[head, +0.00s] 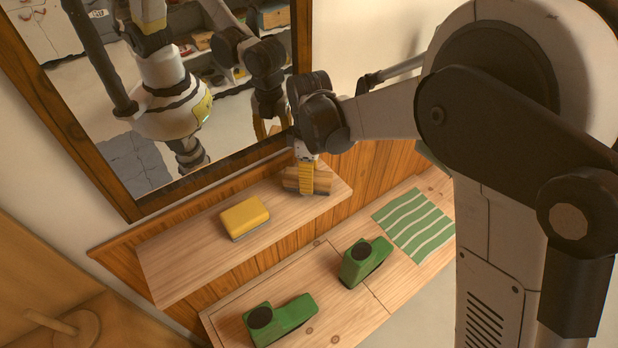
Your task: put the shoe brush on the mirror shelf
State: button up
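The mirror shelf (182,262) is a pale wooden board below the framed mirror. A brown wooden block that looks like the shoe brush (322,183) is at the shelf's right end. My gripper (306,181) points down over this block, with a yellow finger in front of its near side. The other finger is hidden, so I cannot tell whether the grip is closed. Whether the block touches the shelf is also unclear.
A yellow block with a grey underside (245,216) lies mid-shelf. The shelf's left part is clear. On the lower bench (322,268) are two green shoe-like objects (283,318) (364,260) and a green striped mat (415,225). The mirror (140,160) rises behind the shelf.

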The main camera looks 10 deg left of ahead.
jog(key=shift+f, duration=0.15)
jog(key=o, duration=1.2)
notch_tip(320, 180, up, 12)
jog(key=p, duration=0.3)
jog(key=s+d+r+m+t, duration=0.1)
jog(key=s+d+r+m, duration=0.25)
jog(key=d, duration=0.35)
jog(key=s+d+r+m+t, duration=0.2)
jog(key=d+r+m, duration=0.2)
jog(key=d, duration=0.4)
jog(key=s+d+m+t, duration=0.1)
jog(key=s+d+m, duration=0.2)
jog(key=d, duration=0.1)
jog(key=s+d+f+m+t, duration=0.1)
jog(key=s+d+m, duration=0.3)
jog(key=s+d+m+t, duration=0.2)
jog(key=s+d+m, duration=0.1)
jog(key=d, duration=0.2)
jog(key=shift+s+f+m, duration=0.25)
jog(key=shift+f, duration=0.15)
